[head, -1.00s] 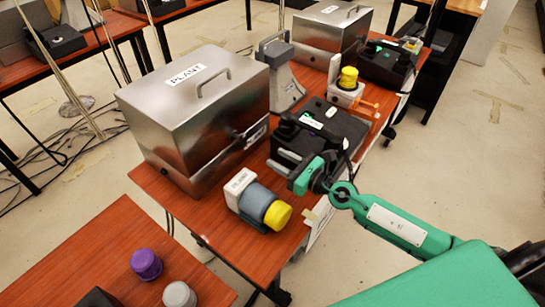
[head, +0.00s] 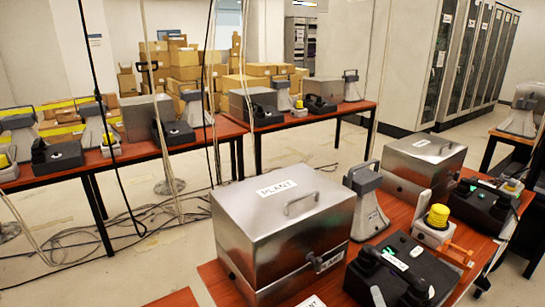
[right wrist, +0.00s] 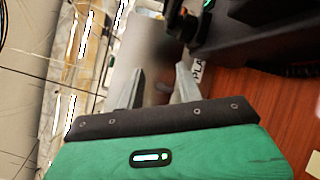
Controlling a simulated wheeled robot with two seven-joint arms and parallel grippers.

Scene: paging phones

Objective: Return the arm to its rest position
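My right gripper (right wrist: 158,80) is open and empty in the right wrist view, with a clear gap between its two grey fingers. In the head view only a grey fingertip of the right gripper (head: 377,297) shows at the bottom edge, in front of the nearest black phone (head: 388,277). The handset of that phone lies on its base, and a green light shows there. The rest of the right arm is out of the head view. My left gripper is not in view.
A steel box marked PLANT (head: 285,225) stands left of the phone. A grey horn (head: 366,200), a yellow-capped beacon (head: 437,222) and a second steel box (head: 423,165) share the red-brown table.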

